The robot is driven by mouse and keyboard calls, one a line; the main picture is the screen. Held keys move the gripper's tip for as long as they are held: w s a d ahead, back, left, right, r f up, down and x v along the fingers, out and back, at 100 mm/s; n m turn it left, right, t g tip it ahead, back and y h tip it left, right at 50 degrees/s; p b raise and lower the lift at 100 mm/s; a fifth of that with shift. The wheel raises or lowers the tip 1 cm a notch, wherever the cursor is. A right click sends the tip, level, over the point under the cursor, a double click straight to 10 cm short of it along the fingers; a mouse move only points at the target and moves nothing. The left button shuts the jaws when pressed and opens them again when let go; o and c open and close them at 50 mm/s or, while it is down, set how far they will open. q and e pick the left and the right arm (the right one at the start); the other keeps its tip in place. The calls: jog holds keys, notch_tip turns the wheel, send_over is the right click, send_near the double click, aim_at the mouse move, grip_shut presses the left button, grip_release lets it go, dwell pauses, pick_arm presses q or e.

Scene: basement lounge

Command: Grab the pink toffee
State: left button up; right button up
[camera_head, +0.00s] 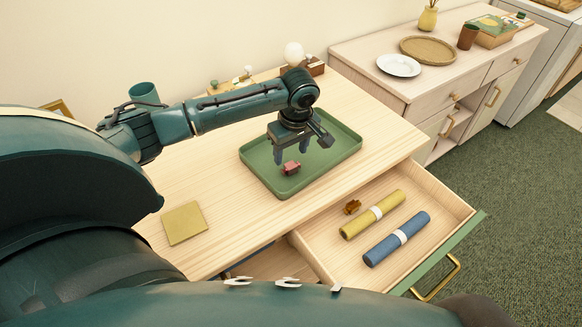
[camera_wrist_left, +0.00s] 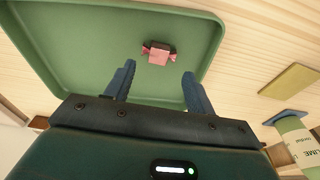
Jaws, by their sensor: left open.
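The pink toffee (camera_head: 291,168) is a small wrapped sweet with twisted ends. It lies on the green tray (camera_head: 344,155) on the wooden table. My left gripper (camera_head: 293,153) is over the tray, just behind and above the toffee in the head view. In the left wrist view the toffee (camera_wrist_left: 159,52) lies beyond the two open blue fingertips (camera_wrist_left: 158,69), roughly centred between them. My right gripper is not in view.
An open drawer (camera_head: 440,196) at the table's front right holds a brown-gold sweet (camera_head: 352,207), a yellow roll (camera_head: 372,214) and a blue roll (camera_head: 397,238). A yellow square (camera_head: 185,223) lies on the table's left part. A sideboard (camera_head: 358,65) stands behind on the right.

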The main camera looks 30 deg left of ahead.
aim_at(291, 165)
pick_arm(q)
jog(key=f, duration=0.5)
jog(key=shift+w+a+f, duration=0.1)
jog(key=shift+w, duration=0.1)
jog(key=c, duration=1)
